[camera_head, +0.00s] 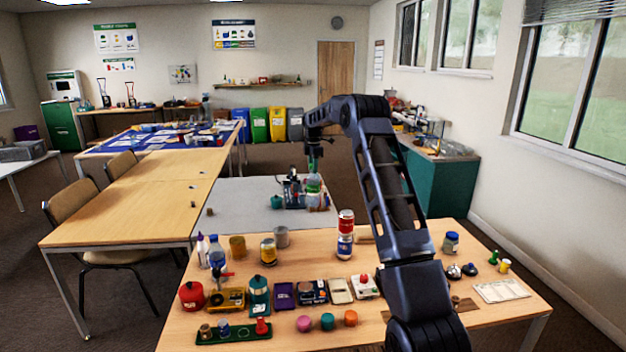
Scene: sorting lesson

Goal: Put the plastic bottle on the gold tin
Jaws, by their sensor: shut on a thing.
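My gripper (313,166) hangs from the arm near the middle of the view, in front of the grey table. A plain gold tin (237,247) stands upright at the back left of the near wooden table, left of and nearer than my gripper. Its top looks bare.
The near wooden table (385,240) is crowded. A blue-capped bottle (217,253) stands left of the gold tin, a yellow-labelled can (268,251) and a grey can (281,237) to its right. A red-and-white can (346,222) sits on a blue-and-white can (345,246).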

